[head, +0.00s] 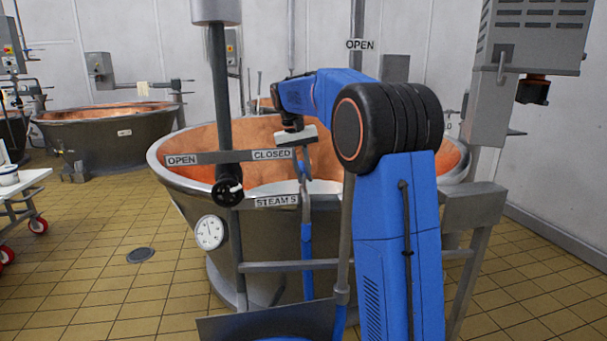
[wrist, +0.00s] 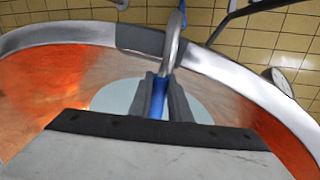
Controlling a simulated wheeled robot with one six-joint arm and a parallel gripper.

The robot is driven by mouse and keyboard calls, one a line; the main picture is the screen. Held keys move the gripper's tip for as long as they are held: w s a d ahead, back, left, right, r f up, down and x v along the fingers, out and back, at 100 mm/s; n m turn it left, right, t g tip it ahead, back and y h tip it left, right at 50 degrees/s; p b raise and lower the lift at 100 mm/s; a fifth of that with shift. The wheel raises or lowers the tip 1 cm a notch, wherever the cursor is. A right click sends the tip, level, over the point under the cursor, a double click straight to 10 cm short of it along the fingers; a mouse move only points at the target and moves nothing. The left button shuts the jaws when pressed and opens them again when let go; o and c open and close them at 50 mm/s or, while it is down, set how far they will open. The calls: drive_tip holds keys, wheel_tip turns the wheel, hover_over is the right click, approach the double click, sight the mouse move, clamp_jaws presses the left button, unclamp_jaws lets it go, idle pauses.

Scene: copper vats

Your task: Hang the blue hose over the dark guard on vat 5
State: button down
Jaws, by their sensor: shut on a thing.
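The vat marked STEAM 5 (head: 185,183) has a copper inside and a pale metal rim; pale liquid shows in it. The dark guard (wrist: 138,38) sits on the rim in the wrist view. The blue hose (head: 307,245) hangs down outside the vat in the head view, with a silver bent section crossing the rim at the guard. My gripper (wrist: 160,98) is above the vat's inside, shut on the hose's blue part (wrist: 160,84) just inside the rim. I cannot tell whether the bend touches the guard. The guard is not clear in the head view.
A grey post with a valve handle (head: 228,191) and a dial gauge (head: 210,232) stands in front of the vat, with a CLOSED sign (head: 272,154). Another vat (head: 110,140) is at the back left. A white cart (head: 20,182) stands far left. Tiled floor is open at left.

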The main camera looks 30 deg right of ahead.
drive_tip(key=shift+f, duration=0.25)
drive_tip(key=c, duration=1.6)
unclamp_jaws()
drive_tip(key=shift+o, duration=0.2)
drive_tip(key=w+a+r, duration=0.1)
drive_tip(key=a+r, duration=0.2)
drive_tip(key=r, duration=1.4)
drive_tip(key=s+a+f+n+t, duration=0.15)
drive_tip(key=s+a, duration=0.25)
drive_tip(key=s, duration=0.6)
drive_tip(key=s+a+f+n+t, duration=0.1)
drive_tip(key=s+a+f, duration=0.1)
drive_tip(key=s+f, duration=0.7)
drive_tip(key=s+a+f+n+t+y, duration=0.1)
drive_tip(key=s+a+f, duration=0.2)
drive_tip(key=s+f, duration=0.7)
drive_tip(key=s+a+f+n+t+y, duration=0.1)
drive_tip(key=s+a+f+t, duration=0.1)
drive_tip(key=s+f, duration=0.8)
drive_tip(key=s+a, duration=0.1)
drive_tip(key=s, duration=0.2)
drive_tip(key=shift+s+a+f, duration=0.15)
drive_tip(key=shift+a+f, duration=0.05)
drive_tip(key=shift+a, duration=0.05)
